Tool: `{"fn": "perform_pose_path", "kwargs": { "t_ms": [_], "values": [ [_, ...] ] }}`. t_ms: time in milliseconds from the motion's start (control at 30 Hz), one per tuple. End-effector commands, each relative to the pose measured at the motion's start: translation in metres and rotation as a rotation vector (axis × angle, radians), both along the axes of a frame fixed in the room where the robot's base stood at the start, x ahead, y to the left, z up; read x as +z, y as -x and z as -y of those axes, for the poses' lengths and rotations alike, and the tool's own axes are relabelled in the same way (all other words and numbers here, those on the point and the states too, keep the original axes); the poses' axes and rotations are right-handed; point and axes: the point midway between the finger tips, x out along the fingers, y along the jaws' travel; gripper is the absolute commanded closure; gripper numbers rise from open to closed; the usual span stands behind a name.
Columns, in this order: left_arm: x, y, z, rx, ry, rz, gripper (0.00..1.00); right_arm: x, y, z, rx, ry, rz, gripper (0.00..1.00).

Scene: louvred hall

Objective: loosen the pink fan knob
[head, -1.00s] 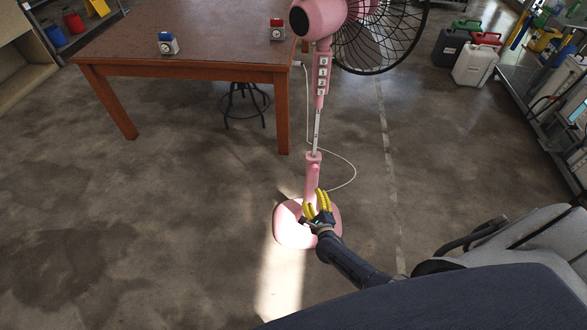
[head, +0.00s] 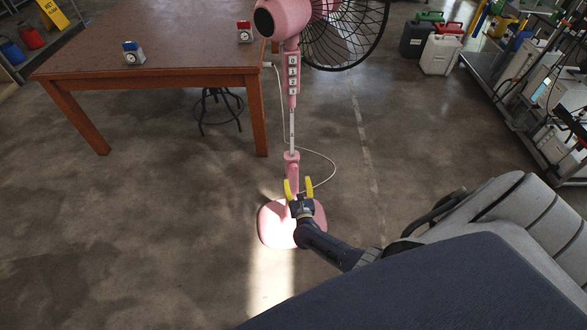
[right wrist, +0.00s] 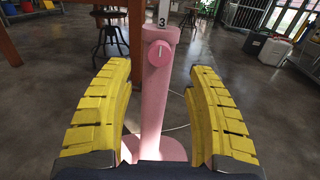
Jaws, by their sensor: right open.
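The pink stand fan (head: 292,170) stands upright on the floor in front of the table. Its pink knob (right wrist: 160,53) shows in the right wrist view, a round dial with a pale mark, at the top of the lower pink tube (right wrist: 153,95). My right gripper (head: 298,188) has yellow fingers and is open in front of the tube, above the fan base (head: 275,226). In the right wrist view the open fingers (right wrist: 166,95) lie to either side of the tube and below the knob, with nothing held. My left gripper is not in view.
A brown table (head: 165,75) stands behind to the left, with two small boxes (head: 134,52) on it and a dark stool (head: 220,108) beneath. A white cord (head: 322,158) loops behind the fan. Canisters (head: 440,53) and a cart stand at the right.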

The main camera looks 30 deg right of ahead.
Motion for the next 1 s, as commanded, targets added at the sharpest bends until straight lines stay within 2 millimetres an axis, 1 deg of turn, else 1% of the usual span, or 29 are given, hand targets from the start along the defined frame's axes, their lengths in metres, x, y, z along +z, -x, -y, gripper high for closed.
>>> {"fn": "perform_pose_path", "kwargs": {
  "t_ms": [100, 400, 533, 667, 1000],
  "values": [
    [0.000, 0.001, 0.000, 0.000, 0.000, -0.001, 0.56, 0.001, -0.015, 0.006, 0.001, 0.002, 0.000, 0.44],
    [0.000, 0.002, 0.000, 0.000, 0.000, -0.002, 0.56, 0.001, -0.046, 0.019, 0.001, 0.003, -0.001, 0.44],
    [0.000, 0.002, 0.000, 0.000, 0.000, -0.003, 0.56, 0.000, -0.057, 0.023, 0.000, 0.001, -0.002, 0.44],
    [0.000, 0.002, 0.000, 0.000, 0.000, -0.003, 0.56, -0.001, -0.055, 0.023, 0.001, 0.000, -0.001, 0.44],
    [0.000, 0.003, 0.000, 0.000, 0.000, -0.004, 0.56, 0.000, -0.063, 0.026, 0.001, 0.001, -0.001, 0.44]
  ]
}}
